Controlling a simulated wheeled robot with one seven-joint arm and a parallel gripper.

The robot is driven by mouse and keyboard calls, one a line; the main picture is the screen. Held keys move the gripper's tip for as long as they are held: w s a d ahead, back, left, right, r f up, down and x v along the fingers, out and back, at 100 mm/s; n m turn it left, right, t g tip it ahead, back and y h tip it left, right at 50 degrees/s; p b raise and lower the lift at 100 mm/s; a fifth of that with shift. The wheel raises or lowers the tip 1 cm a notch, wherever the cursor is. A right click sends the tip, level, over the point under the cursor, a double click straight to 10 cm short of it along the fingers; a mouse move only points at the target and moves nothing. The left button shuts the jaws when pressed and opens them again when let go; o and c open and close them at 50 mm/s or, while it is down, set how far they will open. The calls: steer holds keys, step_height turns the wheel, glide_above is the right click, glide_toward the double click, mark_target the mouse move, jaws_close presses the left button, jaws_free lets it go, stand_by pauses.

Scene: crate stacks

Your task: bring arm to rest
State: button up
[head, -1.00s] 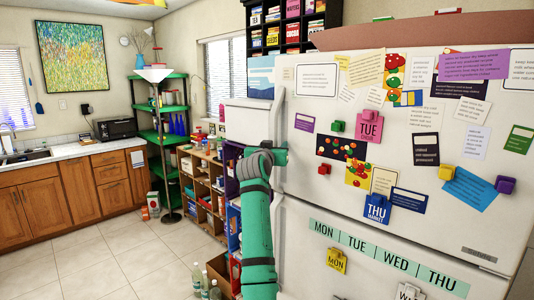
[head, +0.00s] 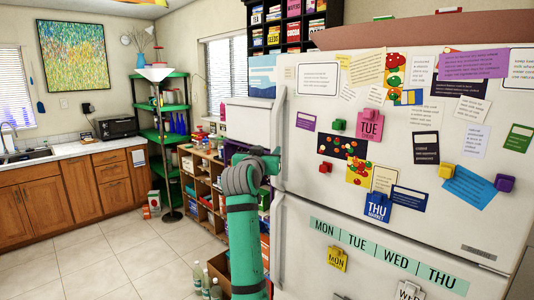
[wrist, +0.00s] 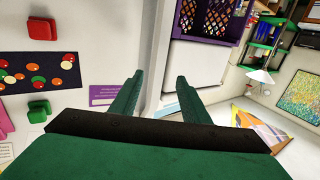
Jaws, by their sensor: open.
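My arm is green with a grey wrist and rises in front of the white fridge's (head: 400,120) left edge in the head view. My gripper (head: 268,160) is at the arm's top end, partly hidden behind the wrist. In the wrist view my gripper (wrist: 155,92) shows two green fingers spread wide apart with nothing between them. The fridge front with its magnets lies to the left of the fingers there, and the room lies to the right.
A wooden shelf unit (head: 208,172) with crates stands just left of the arm. A green shelf rack (head: 160,136) is in the back corner. Bottles (head: 206,283) stand on the floor near the arm's base. The tiled floor (head: 100,262) at left is clear.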

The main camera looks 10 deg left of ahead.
steer(key=s+d+f+n+y, duration=0.1)
steer(key=s+f, duration=0.2)
steer(key=f, duration=1.3)
steer(key=s+d+f+y, duration=0.1)
steer(key=s+d+f, duration=0.15)
steer(key=f, duration=1.25)
steer(key=s+d+f+g, duration=0.2)
steer(key=s+d+f, duration=0.1)
steer(key=s+f, duration=1.6)
steer(key=s+d+f, duration=0.2)
steer(key=s+f, duration=0.3)
steer(key=s, duration=0.7)
steer(key=s+d+f, duration=0.3)
steer(key=s+f, duration=0.1)
steer(key=s, duration=0.8)
steer(key=s+d+r, duration=0.1)
steer(key=s+r, duration=0.3)
steer(key=s, duration=0.7)
steer(key=s+d+r, duration=0.2)
steer(key=s+r, duration=0.2)
steer(key=s, duration=0.7)
steer(key=shift+s+g+h, duration=0.2)
steer(key=shift+g+h, duration=0.1)
steer(key=shift+h, duration=0.1)
